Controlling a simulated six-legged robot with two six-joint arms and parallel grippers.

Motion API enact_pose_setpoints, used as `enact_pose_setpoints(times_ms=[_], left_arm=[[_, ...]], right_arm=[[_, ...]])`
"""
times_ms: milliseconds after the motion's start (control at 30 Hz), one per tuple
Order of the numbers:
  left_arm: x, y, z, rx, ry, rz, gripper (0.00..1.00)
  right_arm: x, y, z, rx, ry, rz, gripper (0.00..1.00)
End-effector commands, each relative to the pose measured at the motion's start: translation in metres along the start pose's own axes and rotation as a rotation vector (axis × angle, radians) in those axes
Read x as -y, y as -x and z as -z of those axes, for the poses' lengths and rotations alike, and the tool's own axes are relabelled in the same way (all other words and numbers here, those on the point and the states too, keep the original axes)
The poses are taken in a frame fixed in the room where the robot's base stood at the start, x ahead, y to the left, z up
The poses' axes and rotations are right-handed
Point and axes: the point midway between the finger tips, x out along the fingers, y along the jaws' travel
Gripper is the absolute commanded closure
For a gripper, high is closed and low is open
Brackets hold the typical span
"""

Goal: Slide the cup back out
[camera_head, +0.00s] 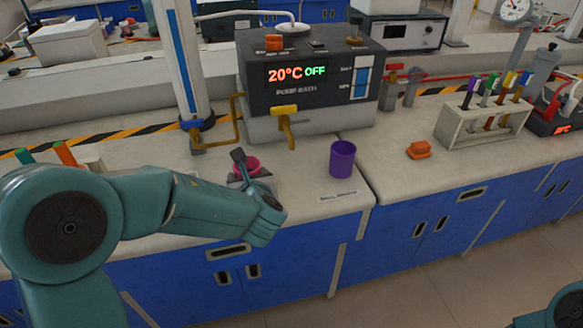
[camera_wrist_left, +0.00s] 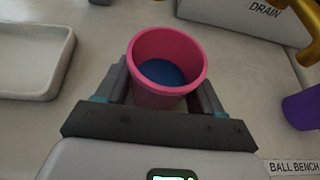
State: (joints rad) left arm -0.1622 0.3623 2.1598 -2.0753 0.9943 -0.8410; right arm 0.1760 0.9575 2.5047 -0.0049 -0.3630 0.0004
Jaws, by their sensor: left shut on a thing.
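A pink cup (camera_head: 246,166) stands upright on the pale bench in front of the pump bath. In the left wrist view the pink cup (camera_wrist_left: 140,55) shows something blue inside at its bottom. My left gripper (camera_head: 243,174) is shut on it, with one dark finger on each side, as the left wrist view shows (camera_wrist_left: 163,92). In the head view my arm and gripper partly hide the cup. My right gripper is not in view.
The pump bath (camera_head: 310,95) with its yellow tap (camera_head: 285,112) stands behind the cup. A purple cup (camera_head: 342,159) stands to the right, behind a "BALL BENCH" label (camera_wrist_left: 294,167). A white tray (camera_wrist_left: 30,94) lies left of the gripper. An orange object (camera_head: 419,151) sits farther right.

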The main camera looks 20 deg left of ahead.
Motion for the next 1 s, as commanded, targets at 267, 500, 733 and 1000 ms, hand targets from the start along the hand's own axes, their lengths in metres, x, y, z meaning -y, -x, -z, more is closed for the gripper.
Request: enact_pose_setpoints(times_ms=[267, 500, 733, 1000], left_arm=[[-0.012, 0.0, 0.001, -0.001, 0.001, -0.001, 0.47], [-0.021, 0.0, 0.001, -0.001, 0.0, -0.001, 0.47], [-0.022, 0.001, 0.001, -0.001, -0.001, -0.001, 0.47], [-0.022, 0.001, 0.001, -0.001, -0.001, -0.001, 0.11]], right_arm=[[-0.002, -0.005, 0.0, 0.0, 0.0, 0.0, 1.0], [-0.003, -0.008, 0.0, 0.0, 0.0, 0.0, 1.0], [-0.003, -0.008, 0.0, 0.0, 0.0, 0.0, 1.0], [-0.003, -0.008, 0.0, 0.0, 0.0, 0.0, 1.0]])
